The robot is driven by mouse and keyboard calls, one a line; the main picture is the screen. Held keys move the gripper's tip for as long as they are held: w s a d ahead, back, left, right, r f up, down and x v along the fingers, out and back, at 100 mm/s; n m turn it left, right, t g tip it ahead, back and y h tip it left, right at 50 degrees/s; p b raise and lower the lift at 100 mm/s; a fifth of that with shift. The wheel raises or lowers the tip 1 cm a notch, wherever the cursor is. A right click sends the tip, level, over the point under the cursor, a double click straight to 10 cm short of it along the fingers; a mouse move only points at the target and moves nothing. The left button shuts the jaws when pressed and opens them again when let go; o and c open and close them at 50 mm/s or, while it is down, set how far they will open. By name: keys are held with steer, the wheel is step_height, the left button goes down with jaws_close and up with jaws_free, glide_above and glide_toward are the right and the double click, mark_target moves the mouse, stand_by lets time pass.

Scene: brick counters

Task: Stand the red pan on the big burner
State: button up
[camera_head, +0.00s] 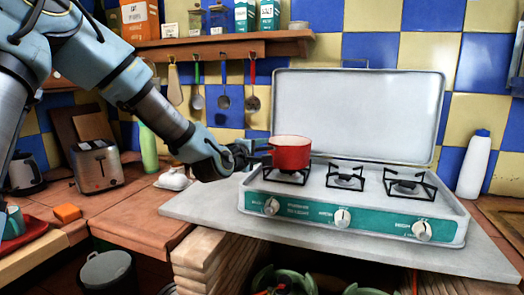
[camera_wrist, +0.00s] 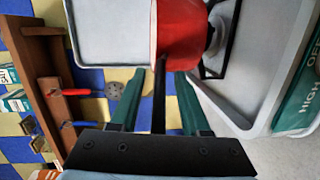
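The red pan (camera_head: 290,153) sits over the left burner (camera_head: 287,178) of the camping stove and looks upright. In the wrist view the red pan (camera_wrist: 180,32) is at the top, with its dark handle (camera_wrist: 159,100) running down between my fingers. My gripper (camera_head: 250,154) is at the pan's left side; in the wrist view my gripper (camera_wrist: 159,75) is open around the handle, with a gap on each side. The middle burner (camera_head: 345,180) and the right burner (camera_head: 409,188) are empty. The right grate looks widest, though burner sizes are hard to compare.
The stove's raised lid (camera_head: 358,110) stands behind the burners. A white bottle (camera_head: 475,165) is to the right. A toaster (camera_head: 97,166), green bottle (camera_head: 148,148) and white butter dish (camera_head: 174,179) are left. Utensils hang under a shelf (camera_head: 220,41) behind my arm.

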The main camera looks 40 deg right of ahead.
steer(key=shift+r, duration=0.1)
steer(key=shift+r+p, duration=0.25)
steer(key=shift+p, duration=0.05)
steer(key=b+v, duration=0.1)
steer(key=v, duration=1.1)
steer(key=shift+f, duration=0.1)
steer(key=w+a+f+m+y, duration=0.1)
steer(key=w+a+f+y, duration=0.25)
steer(key=a, duration=0.35)
steer(key=w+a+f+m+y, duration=0.1)
steer(key=w+a+f+y, duration=0.15)
steer(key=a+f, duration=0.35)
steer(key=w+a+f+m+y, duration=0.1)
steer(key=w+a+f+y, duration=0.15)
steer(key=a, duration=0.55)
steer(key=s+a+f+m+g+y, duration=0.1)
steer(key=s+a+g+y, duration=0.1)
steer(key=a, duration=0.9)
steer(key=s+a+f+m+g+y, duration=0.1)
steer(key=s+a+f+g+y, duration=0.1)
steer(key=s+a, duration=0.4)
steer(key=a+g+y, duration=0.1)
steer(key=a+y, duration=0.1)
steer(key=a, duration=0.2)
steer(key=shift+s+a+f+m, duration=0.35)
steer(key=shift+a+m, duration=0.05)
